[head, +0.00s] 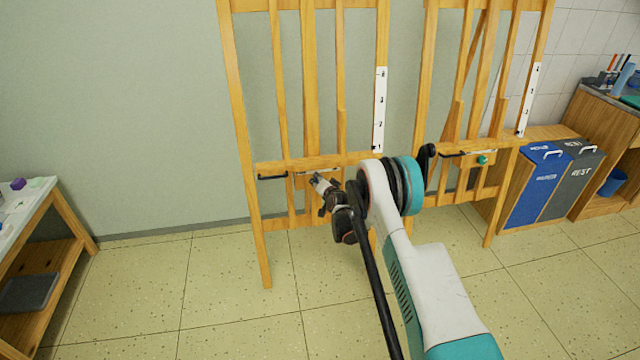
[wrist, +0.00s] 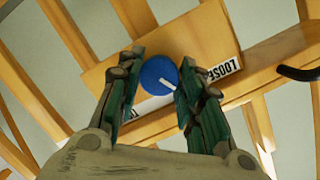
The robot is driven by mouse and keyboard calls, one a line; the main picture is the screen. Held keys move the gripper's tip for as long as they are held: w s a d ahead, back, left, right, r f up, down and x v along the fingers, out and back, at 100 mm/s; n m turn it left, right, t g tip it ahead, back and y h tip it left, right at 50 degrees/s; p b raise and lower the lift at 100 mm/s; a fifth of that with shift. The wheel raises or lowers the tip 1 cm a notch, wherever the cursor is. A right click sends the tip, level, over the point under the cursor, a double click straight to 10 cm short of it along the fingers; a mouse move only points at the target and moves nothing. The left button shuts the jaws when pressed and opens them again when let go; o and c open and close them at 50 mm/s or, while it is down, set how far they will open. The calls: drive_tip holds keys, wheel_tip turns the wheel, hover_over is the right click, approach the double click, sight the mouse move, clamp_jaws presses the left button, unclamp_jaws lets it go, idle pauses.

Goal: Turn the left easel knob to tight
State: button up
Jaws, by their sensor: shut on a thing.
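The left easel (head: 235,110) is wooden and stands against the wall. Its blue round knob (wrist: 157,70) shows in the wrist view on a wooden crossbar, with a white pointer mark at its lower right. A white label reading LOOSE (wrist: 224,70) lies to the right of the knob. Another white label (wrist: 131,112), at lower left, is mostly hidden by a finger. My gripper (head: 318,183) is at the easel's lower crossbar and hides the knob in the head view. In the wrist view its fingers (wrist: 160,84) are on both sides of the knob, shut on it.
A right easel with a green knob (head: 482,160) stands beside it. A black hook (wrist: 298,73) sticks out at right in the wrist view. A blue bin (head: 536,190) and a grey bin (head: 577,180) stand farther right. A low table (head: 45,200) is at left; floor between is clear.

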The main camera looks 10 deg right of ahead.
drive_tip(key=shift+d+f+m+t+y, duration=0.1)
drive_tip(key=shift+m+t+y, duration=0.3)
drive_tip(key=shift+m, duration=1.6)
drive_tip(key=shift+d+m+t+y, duration=0.1)
drive_tip(key=shift+m+y, duration=0.5)
drive_tip(key=shift+m, duration=1.4)
drive_tip(key=o, duration=1.1)
drive_tip(key=shift+c, duration=0.2)
drive_tip(key=shift+s, duration=0.1)
drive_tip(key=v, duration=0.8)
